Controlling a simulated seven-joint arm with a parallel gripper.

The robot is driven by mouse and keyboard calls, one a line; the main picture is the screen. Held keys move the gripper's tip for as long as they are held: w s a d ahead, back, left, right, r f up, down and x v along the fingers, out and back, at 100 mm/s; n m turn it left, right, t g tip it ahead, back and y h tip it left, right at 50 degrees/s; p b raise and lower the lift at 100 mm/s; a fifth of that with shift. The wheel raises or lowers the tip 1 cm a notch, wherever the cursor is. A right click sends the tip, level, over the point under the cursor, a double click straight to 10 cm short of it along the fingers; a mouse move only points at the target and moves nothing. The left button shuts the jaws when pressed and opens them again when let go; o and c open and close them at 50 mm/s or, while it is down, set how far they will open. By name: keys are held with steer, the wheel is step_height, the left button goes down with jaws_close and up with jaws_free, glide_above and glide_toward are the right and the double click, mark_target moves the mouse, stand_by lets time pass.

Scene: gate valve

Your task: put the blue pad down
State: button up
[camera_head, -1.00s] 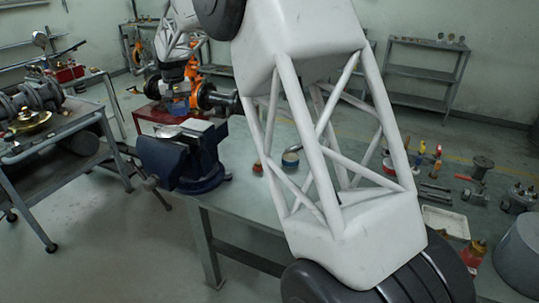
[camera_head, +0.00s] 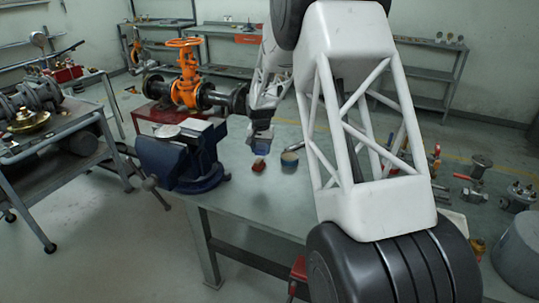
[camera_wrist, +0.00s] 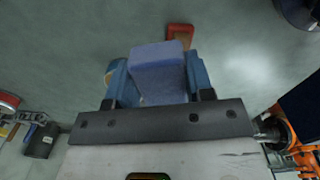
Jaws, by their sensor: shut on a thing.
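The blue pad (camera_wrist: 160,72) is a pale blue block between the two blue fingers of my gripper (camera_wrist: 158,68) in the wrist view. My gripper is shut on it. In the head view my gripper (camera_head: 261,140) points down over the workbench (camera_head: 300,205), and the pad (camera_head: 260,149) shows small at its tip. The pad is just above a small red item (camera_head: 258,165); I cannot tell whether they touch. The red item (camera_wrist: 181,33) shows partly behind the pad in the wrist view.
A blue tin (camera_head: 289,162) stands close right of my gripper. The blue vise (camera_head: 185,160) is to the left. The orange valve (camera_head: 187,75) is behind. My arm hides part of the bench's right side, where several tools lie. Bare bench shows in front.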

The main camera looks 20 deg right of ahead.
steer(key=d+f+m, duration=0.1)
steer(key=f, duration=0.1)
steer(key=s+d+f, duration=0.1)
steer(key=d+f, duration=0.1)
steer(key=s+d+f+m, duration=0.1)
steer(key=d+f, duration=0.1)
steer(key=shift+m, duration=0.3)
steer(key=shift+w+d+f, duration=0.25)
steer(key=shift+w+d, duration=0.3)
steer(key=shift+w, duration=2.05)
steer(key=shift+w+d+f, duration=0.25)
steer(key=shift+w+d, duration=0.25)
steer(key=shift+w, duration=2.1)
steer(key=shift+w+d+f, duration=0.25)
steer(key=shift+w+d, duration=0.3)
steer(key=shift+w, duration=2.05)
steer(key=shift+f, duration=0.1)
steer(key=shift+f, duration=1.7)
steer(key=shift+f, duration=0.1)
steer(key=o, duration=0.9)
steer(key=shift+c, duration=0.2)
